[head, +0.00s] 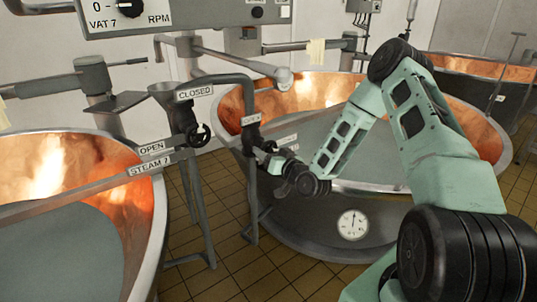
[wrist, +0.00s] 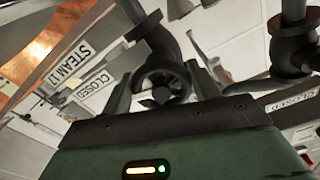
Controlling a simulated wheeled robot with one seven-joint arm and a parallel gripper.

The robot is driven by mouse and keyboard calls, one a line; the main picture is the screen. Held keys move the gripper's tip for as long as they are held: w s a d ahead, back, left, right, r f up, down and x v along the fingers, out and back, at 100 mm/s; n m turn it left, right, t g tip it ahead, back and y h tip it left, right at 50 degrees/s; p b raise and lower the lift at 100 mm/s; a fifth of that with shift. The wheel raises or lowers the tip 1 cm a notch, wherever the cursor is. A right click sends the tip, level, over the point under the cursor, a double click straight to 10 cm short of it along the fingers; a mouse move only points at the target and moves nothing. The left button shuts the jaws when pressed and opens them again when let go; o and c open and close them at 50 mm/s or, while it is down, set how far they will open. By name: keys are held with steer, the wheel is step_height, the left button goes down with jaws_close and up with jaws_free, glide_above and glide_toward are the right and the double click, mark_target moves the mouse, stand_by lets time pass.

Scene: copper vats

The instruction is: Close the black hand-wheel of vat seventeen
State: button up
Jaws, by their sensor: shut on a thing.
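In the wrist view a dark hand-wheel (wrist: 158,76) sits between the two fingers of my gripper (wrist: 163,92), which is shut on it. In the head view my gripper (head: 266,160) is at the valve pipe (head: 250,133) in front of the middle copper vat (head: 305,95). The held wheel is mostly hidden there by my gripper. How far the wheel is turned cannot be told.
A second black hand-wheel (head: 199,134), by a plate reading STEAM 7 (head: 150,168), is close on the left. The left copper vat (head: 130,215) stands near. A control panel (head: 180,14) hangs above. Tiled floor (head: 225,270) shows between the vats.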

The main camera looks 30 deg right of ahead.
steer(key=o, duration=1)
steer(key=shift+c, duration=0.2)
steer(key=s+p, duration=0.2)
steer(key=s, duration=1.5)
steer(key=shift+s+d, duration=0.2)
steer(key=shift+d, duration=0.1)
